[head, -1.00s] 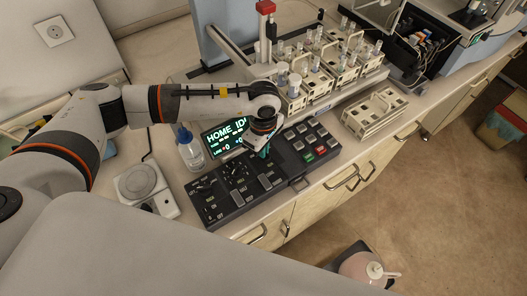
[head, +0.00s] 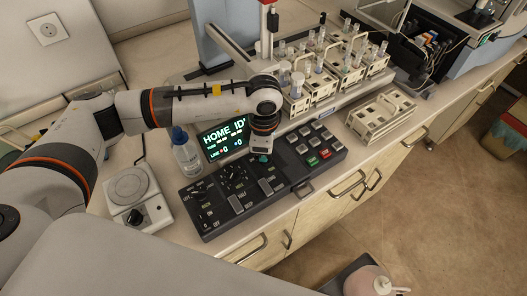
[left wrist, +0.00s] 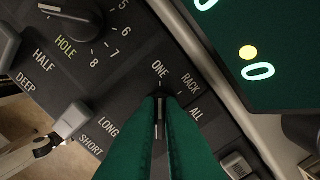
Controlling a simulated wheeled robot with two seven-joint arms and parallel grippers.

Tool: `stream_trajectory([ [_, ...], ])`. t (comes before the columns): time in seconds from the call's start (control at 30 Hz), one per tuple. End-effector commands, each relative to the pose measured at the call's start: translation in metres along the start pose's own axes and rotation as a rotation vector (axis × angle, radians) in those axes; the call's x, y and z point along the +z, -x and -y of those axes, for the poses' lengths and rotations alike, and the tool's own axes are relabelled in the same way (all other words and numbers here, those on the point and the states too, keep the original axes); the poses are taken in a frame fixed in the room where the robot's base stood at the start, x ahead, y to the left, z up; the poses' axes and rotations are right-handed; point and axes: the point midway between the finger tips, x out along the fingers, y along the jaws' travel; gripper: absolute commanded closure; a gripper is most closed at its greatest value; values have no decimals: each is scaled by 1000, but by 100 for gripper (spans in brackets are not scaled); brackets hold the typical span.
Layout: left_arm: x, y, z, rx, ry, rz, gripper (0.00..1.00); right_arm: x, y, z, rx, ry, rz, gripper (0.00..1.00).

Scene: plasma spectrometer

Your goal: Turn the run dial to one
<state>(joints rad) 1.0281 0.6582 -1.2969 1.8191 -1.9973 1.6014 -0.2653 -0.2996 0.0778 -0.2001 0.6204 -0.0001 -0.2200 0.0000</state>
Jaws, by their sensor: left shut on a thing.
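The dark control panel (head: 210,213) lies on the bench, with the green-lit screen (head: 224,139) behind it. My left gripper (head: 263,158) points down at the panel's back middle. In the left wrist view its green fingers (left wrist: 160,103) are shut on the run dial (left wrist: 160,118), a narrow dark knob. The labels ONE, RACK and ALL stand around this dial. A pale line on the knob points up the picture, close to ONE; the fingers hide most of the dial. My right gripper is not in view.
A HOLE dial (left wrist: 72,18) and a lever (left wrist: 70,120) by LONG and SHORT are near the fingers. A wash bottle (head: 187,155) and a small plate device (head: 130,187) stand left. Tube racks (head: 322,85) stand behind the panel.

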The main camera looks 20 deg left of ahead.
Motion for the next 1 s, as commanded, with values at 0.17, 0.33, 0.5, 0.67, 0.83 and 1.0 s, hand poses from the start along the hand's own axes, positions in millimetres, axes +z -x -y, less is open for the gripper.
stream_trajectory([
  [0.17, 0, 2, 1, -3, 1, -1, 100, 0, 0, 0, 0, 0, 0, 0],
  [0.33, 0, 2, 1, -3, 1, -1, 88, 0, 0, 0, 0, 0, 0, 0],
  [0.5, 0, 1, 1, -2, 0, -1, 71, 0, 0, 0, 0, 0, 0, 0],
  [0.67, 0, 1, 0, -1, 0, -1, 71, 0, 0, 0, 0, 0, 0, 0],
  [0.83, 0, 8, 1, -3, 0, -1, 71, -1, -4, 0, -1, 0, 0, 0],
  [1.0, -1, 36, 2, -7, 0, -3, 71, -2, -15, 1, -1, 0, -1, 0],
])
